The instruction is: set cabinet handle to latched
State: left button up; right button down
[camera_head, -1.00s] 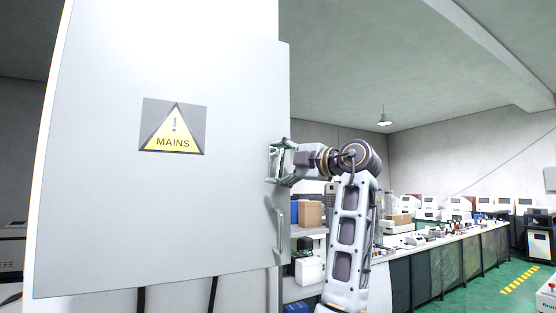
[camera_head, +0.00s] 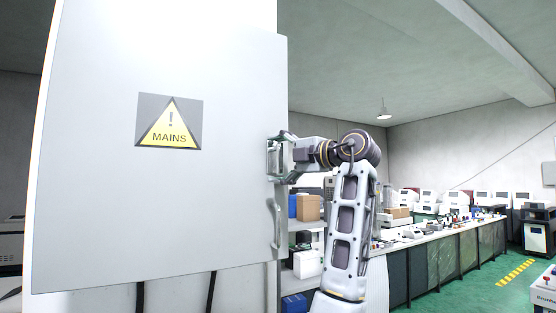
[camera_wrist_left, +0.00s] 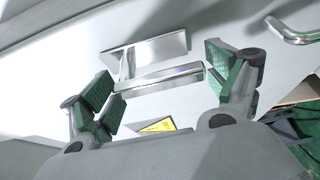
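The cabinet door (camera_head: 100,210) is a large pale grey panel with a yellow MAINS warning sign (camera_head: 169,121). The cabinet handle (camera_wrist_left: 158,78) is a shiny metal lever on a flat plate in the left wrist view. My left gripper (camera_wrist_left: 165,88) is open, with its green-padded fingers on either side of the lever. I cannot tell whether either pad touches it. In the head view my left gripper (camera_head: 276,157) is at the door's right edge and hides most of the lever. My right gripper is out of view.
A curved pull bar (camera_head: 275,222) is on the door below my gripper; it also shows in the left wrist view (camera_wrist_left: 292,36). Shelves with boxes (camera_head: 309,207) stand behind my arm. A long bench (camera_head: 445,245) runs along the right, with green floor before it.

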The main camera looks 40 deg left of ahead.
pick_arm(q)
jog(key=shift+o, duration=0.2)
jog(key=shift+d, duration=0.15)
jog(key=d, duration=1.1)
jog(key=shift+d, duration=0.4)
dwell(0.4)
